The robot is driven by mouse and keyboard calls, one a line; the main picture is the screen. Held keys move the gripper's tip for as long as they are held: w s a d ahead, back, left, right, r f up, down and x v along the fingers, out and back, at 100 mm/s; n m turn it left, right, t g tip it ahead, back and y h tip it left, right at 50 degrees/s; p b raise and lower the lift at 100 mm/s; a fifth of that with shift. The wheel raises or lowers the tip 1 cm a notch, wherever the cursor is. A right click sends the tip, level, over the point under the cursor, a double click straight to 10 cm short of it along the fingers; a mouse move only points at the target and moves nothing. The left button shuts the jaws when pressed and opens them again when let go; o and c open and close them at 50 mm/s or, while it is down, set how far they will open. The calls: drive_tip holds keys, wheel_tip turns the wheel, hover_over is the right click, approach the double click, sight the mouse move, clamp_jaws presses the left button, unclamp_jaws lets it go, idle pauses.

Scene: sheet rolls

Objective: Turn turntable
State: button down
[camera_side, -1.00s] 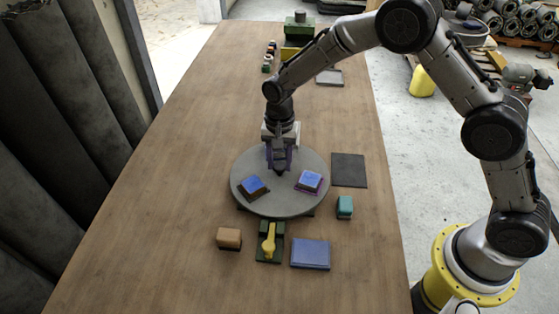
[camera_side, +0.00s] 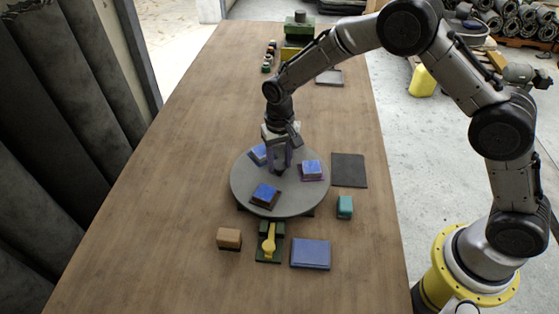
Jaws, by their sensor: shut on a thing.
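The grey round turntable (camera_side: 240,195) sits on the wooden table. Three blue-topped blocks stand on it: one at the front (camera_side: 265,195), one at the right (camera_side: 312,170) and one at the back left (camera_side: 258,153), partly hidden by my gripper. My gripper (camera_side: 280,168) points down at the middle of the turntable. Its purple fingers are shut on a dark knob (camera_side: 281,171) there, which is mostly hidden between them.
A yellow-handled green fixture (camera_side: 268,243) stands just in front of the turntable. A brown block (camera_side: 229,238), a blue plate (camera_side: 310,253), a teal block (camera_side: 344,207) and a dark square mat (camera_side: 349,170) lie around it. The table's left side is clear.

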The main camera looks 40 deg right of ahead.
sight(280, 165)
drive_tip(key=shift+r+n, duration=0.15)
drive_tip(key=shift+n, duration=1.75)
drive_tip(key=shift+w+n, duration=0.1)
drive_tip(key=shift+n, duration=5.7)
drive_tip(key=shift+c, duration=2.1)
unclamp_jaws()
wheel_tip(280, 165, up, 14)
